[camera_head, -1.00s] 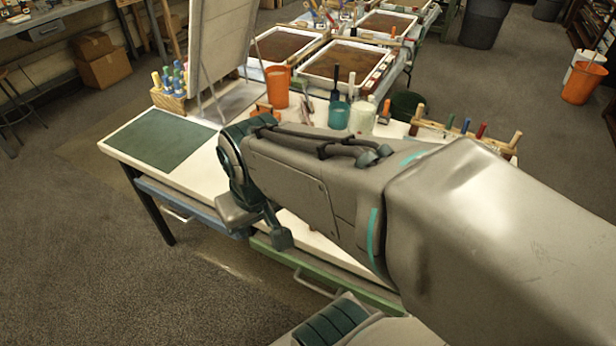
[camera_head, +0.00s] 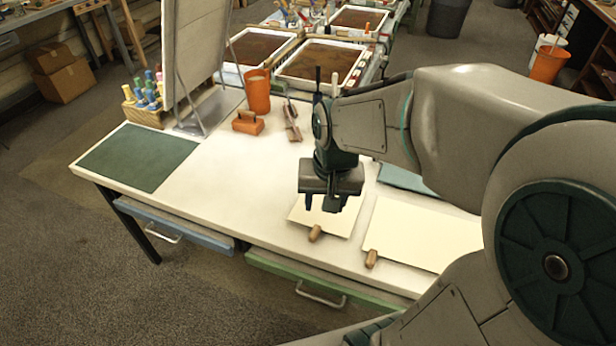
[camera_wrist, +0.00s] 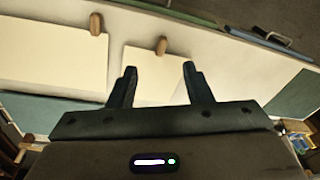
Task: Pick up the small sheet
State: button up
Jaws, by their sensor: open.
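The small cream sheet (camera_head: 343,223) lies flat on the white table near its front edge. A small wooden piece (camera_head: 315,233) rests at its front edge. My gripper (camera_head: 322,206) points down over the back part of the sheet, with open, empty fingers. In the wrist view, the small sheet (camera_wrist: 150,63) shows between and beyond the fingers (camera_wrist: 160,70), with its wooden piece (camera_wrist: 162,46) at the far edge. The gripper hides part of the sheet, and I cannot tell the exact height of the fingertips above it.
A larger cream sheet (camera_head: 425,236) with its own wooden piece (camera_head: 371,258) lies just right of the small one. A green mat (camera_head: 140,157) covers the table's left end. The table's middle left is clear.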

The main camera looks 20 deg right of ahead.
jog(key=w+f+m+g, duration=0.2)
jog(key=w+f+m, duration=0.2)
jog(key=w+f, duration=0.35)
send_over(315, 232)
jog(key=f, duration=0.8)
jog(key=shift+s+d+f, duration=0.1)
jog(key=shift+s+f, duration=0.2)
jog(key=shift+f, duration=0.1)
jog(key=shift+w+f, duration=0.15)
jog(key=shift+f, duration=1.15)
jog(key=shift+w+f, duration=0.15)
jog(key=shift+f, duration=1.15)
grip_shut()
